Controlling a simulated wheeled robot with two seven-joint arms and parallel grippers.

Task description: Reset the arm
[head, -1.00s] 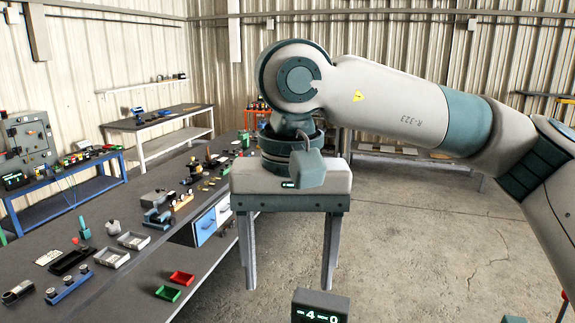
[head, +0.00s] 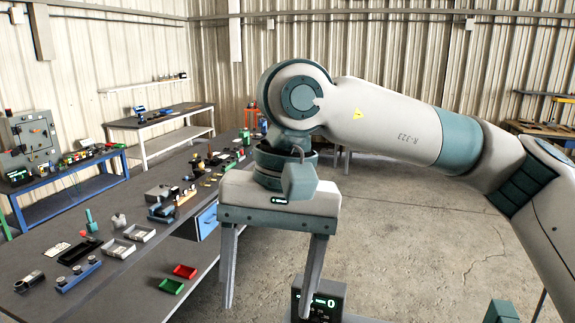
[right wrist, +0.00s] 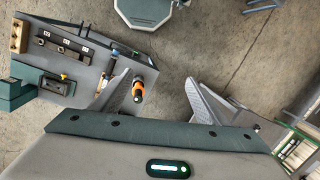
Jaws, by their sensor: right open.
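My right arm (head: 390,118) comes in from the right of the head view, pale grey with teal bands, bent at a large rounded elbow. My right gripper (head: 266,305) hangs below its wrist, with its two long grey fingers spread apart and pointing down. It is open and nothing shows between the fingers. It is in front of the bench's right side, over the floor in the picture. My left arm and gripper do not show.
A blue-framed table (head: 70,187) stands further left. The concrete floor (head: 420,235) at right is clear. An orange-and-black piece (right wrist: 138,91) shows beside one finger.

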